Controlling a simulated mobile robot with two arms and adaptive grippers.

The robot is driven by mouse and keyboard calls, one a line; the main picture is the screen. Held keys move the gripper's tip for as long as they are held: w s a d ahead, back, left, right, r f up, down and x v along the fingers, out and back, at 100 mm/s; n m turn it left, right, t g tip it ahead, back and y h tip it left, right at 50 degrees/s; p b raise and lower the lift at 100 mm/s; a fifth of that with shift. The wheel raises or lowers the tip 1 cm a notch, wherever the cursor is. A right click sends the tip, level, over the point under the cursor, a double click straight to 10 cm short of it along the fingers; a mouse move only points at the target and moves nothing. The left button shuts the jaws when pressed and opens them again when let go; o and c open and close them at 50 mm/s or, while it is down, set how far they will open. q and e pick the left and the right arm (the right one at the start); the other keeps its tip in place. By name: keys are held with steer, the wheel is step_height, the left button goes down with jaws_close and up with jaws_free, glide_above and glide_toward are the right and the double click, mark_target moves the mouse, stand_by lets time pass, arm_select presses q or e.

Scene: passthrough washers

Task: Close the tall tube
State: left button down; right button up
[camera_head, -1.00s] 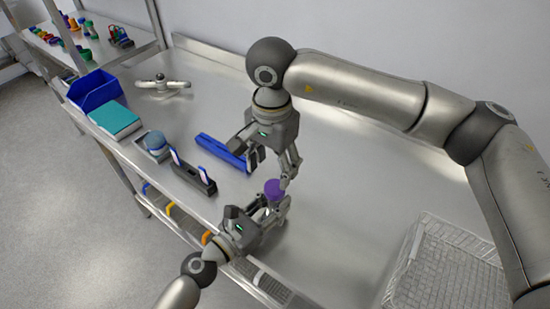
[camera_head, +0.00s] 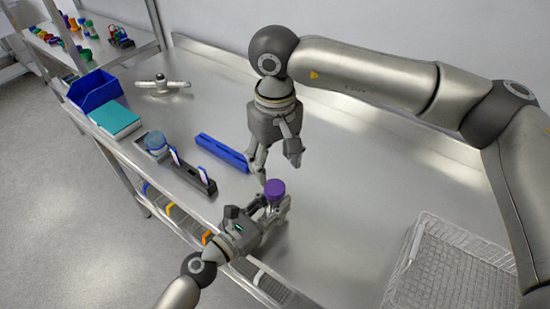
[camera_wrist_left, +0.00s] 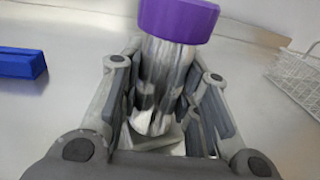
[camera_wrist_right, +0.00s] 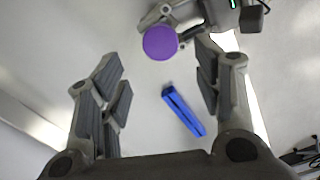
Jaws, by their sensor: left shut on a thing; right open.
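The tall tube (camera_wrist_left: 163,85) is clear, stands upright and has a purple cap (camera_wrist_left: 178,18) on its top. My left gripper (camera_head: 275,207) is shut on the tube's body below the cap. In the head view the purple cap (camera_head: 274,187) shows above the left fingers. My right gripper (camera_head: 277,163) is open and empty, above and behind the cap, apart from it. In the right wrist view the cap (camera_wrist_right: 160,43) lies beyond the open fingers. I cannot tell how tightly the cap sits.
A blue rack (camera_head: 222,152) lies on the steel table left of the right gripper. A black holder (camera_head: 193,174) with upright pieces stands near the edge. A wire basket (camera_head: 452,265) is at the lower right. The table's middle right is clear.

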mark_target(275, 187)
steer(key=shift+f, duration=4)
